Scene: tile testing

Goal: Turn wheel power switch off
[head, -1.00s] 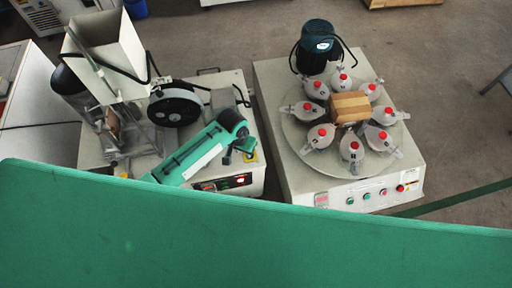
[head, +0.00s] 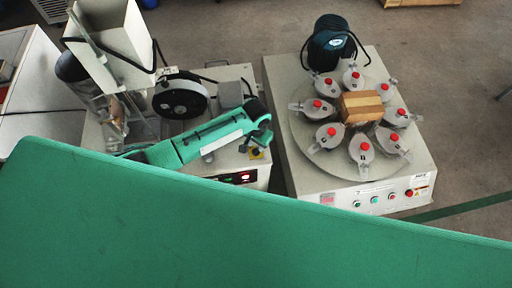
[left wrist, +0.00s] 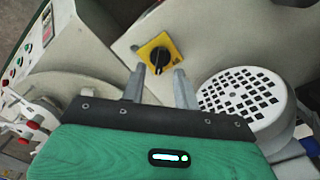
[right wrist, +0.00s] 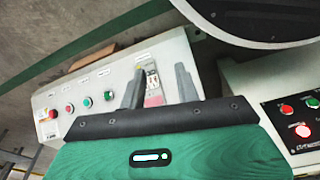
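The wheel power switch is a black rotary knob on a yellow plate (left wrist: 159,55), on a pale machine face in the left wrist view. It also shows in the head view as a small yellow plate (head: 256,154) at the front right of the wheel machine (head: 231,73). My left gripper (left wrist: 160,76) is open and empty, its two fingers pointing at the knob, which appears just beyond and between the tips. In the head view my left gripper (head: 247,145) is close beside the plate. My right gripper (right wrist: 158,82) is open and empty, seen only in its own wrist view.
Right of the wheel machine is a turntable machine (head: 320,190) with several red-capped vessels, a cardboard block (head: 361,107) and a dark motor (head: 332,45). Its front buttons (right wrist: 86,102) show in the right wrist view. A round grille (left wrist: 243,98) is right of the left fingers.

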